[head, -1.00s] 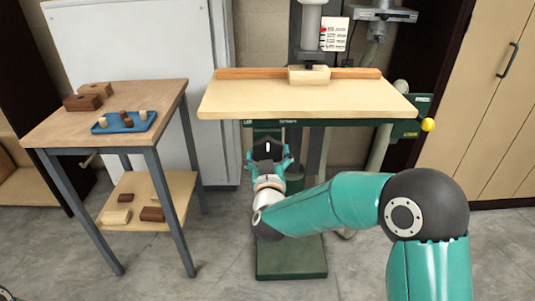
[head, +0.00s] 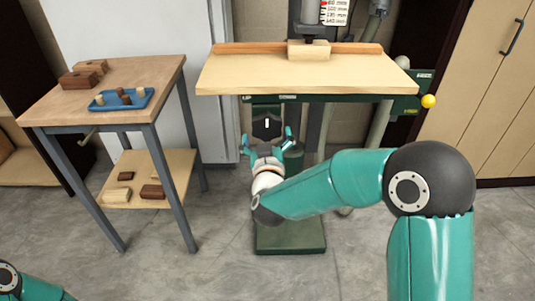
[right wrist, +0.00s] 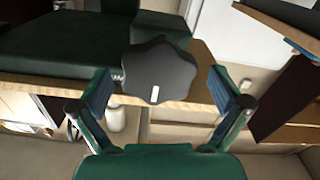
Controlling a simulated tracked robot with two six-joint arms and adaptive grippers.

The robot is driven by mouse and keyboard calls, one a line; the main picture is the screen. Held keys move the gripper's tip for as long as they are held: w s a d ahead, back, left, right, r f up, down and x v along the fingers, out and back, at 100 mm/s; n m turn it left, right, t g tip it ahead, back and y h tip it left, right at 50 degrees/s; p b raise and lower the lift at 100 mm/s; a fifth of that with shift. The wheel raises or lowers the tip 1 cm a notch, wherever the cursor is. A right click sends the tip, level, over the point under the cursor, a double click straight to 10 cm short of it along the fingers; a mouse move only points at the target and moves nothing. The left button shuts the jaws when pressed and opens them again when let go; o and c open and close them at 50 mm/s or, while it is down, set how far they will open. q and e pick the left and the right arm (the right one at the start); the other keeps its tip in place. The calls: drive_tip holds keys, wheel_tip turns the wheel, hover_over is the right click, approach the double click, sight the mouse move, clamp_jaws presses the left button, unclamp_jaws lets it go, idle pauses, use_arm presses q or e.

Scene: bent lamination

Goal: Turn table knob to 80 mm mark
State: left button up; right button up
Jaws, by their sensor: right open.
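The black lobed knob (head: 267,123) with a white pointer line is on the machine below the front edge of the drill-press table (head: 230,78). In the right wrist view the knob (right wrist: 160,70) is in full view, its white line toward the bottom of the picture. My right gripper (head: 267,140) is open, just in front of and slightly below the knob. Its teal fingers (right wrist: 160,92) stand to either side of the knob with clear gaps, holding nothing. Only a bit of my left arm shows at bottom left; its gripper is out of view.
A card with markings (head: 336,11) hangs at the column, partly cut off; its values are hard to read. A wood block (head: 308,51) sits against the orange fence (head: 250,48). A yellow ball handle (head: 428,101) sticks out right. A side table (head: 70,105) stands left.

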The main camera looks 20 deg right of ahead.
drive_tip(key=v, duration=1)
